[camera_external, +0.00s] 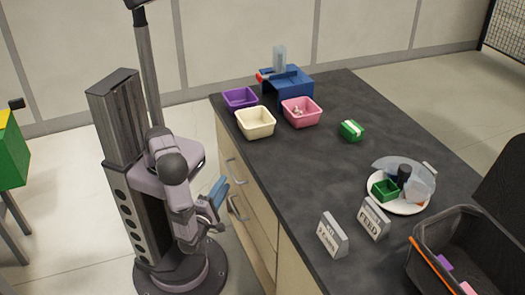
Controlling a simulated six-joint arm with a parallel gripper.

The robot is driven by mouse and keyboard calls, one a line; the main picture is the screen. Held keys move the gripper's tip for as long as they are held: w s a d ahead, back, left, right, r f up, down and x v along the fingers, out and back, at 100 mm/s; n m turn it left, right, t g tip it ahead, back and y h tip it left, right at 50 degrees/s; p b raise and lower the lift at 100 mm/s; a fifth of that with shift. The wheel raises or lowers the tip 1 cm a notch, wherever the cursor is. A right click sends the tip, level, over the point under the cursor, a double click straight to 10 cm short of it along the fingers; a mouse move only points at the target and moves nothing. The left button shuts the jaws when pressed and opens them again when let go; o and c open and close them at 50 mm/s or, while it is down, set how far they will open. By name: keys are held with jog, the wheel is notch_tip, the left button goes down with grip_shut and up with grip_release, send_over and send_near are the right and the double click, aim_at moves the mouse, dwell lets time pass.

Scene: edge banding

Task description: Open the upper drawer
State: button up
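The counter's light wooden front faces my arm at the left, and two metal handles show on it. The upper handle (235,172) is on the upper drawer, whose front (245,183) looks flush with the counter. The other handle (237,208) sits lower and nearer the camera, partly beside my gripper. My gripper (216,203) is close in front of the drawer fronts, with a blue part on it. Its fingers are small and partly hidden, so I cannot tell whether they are open or touch a handle.
On the dark countertop (300,165) stand purple (240,98), cream (255,123) and pink (301,112) bins, a blue stand (290,88), a green box (351,130), a plate with items (398,207), two signs and a black crate (470,245). Floor is free behind my arm.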

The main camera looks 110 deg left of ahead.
aim_at(231, 171)
jog(key=shift+a+r, duration=0.25)
jog(key=shift+a, duration=1.6)
jog(key=shift+a+r, duration=0.2)
jog(key=shift+a, duration=1.6)
jog(key=shift+c, duration=0.7)
grip_shut()
